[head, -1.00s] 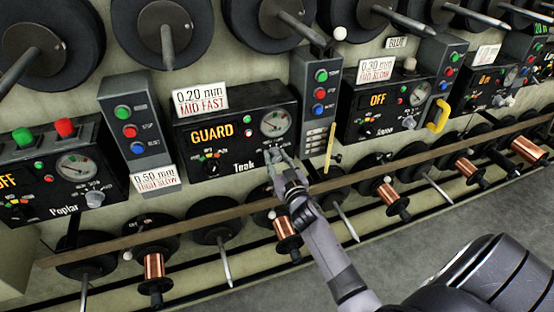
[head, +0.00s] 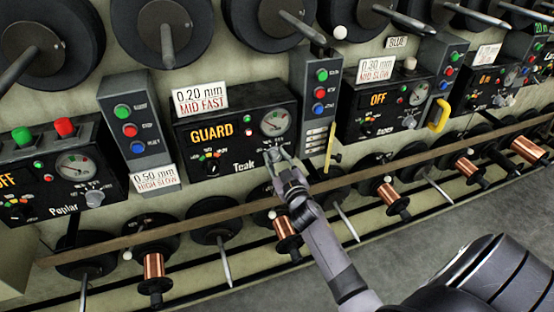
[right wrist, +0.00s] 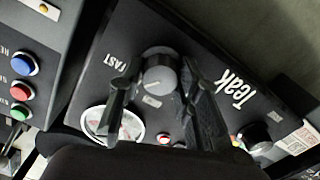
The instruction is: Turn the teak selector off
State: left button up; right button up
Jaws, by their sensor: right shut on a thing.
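The Teak panel (head: 262,104) is a black box on the wall; its display (head: 211,132) reads GUARD in amber. Its selector (head: 212,168) is a small dark knob with coloured marks around it, at the panel's lower left. It also shows in the right wrist view (right wrist: 255,136), apart from the fingers. My right gripper (head: 277,152) is at the panel's lower right corner. In the right wrist view its fingers (right wrist: 160,90) stand on both sides of a grey round knob (right wrist: 158,70) near the word FAST, shut on it. My left gripper is not in view.
A column with green, red and blue buttons (head: 320,90) stands right of the panel, with a yellow handle (head: 331,148) below. Another button column (head: 125,115) is at left. Poplar's panel (head: 55,170) is farther left. A wooden rail (head: 185,212) and spools run below.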

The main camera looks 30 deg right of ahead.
jog(key=n, duration=0.4)
jog(key=shift+n, duration=0.3)
jog(key=n+b, duration=0.1)
jog(key=n, duration=0.3)
jog(key=shift+f+n, duration=0.1)
jog(key=shift+n, duration=0.2)
jog(key=n, duration=0.4)
jog(key=shift+n, duration=0.3)
jog(key=shift+n+b, duration=0.3)
jog(key=shift+n, duration=1.6)
jog(key=o, duration=1.1)
jog(key=shift+o, duration=0.2)
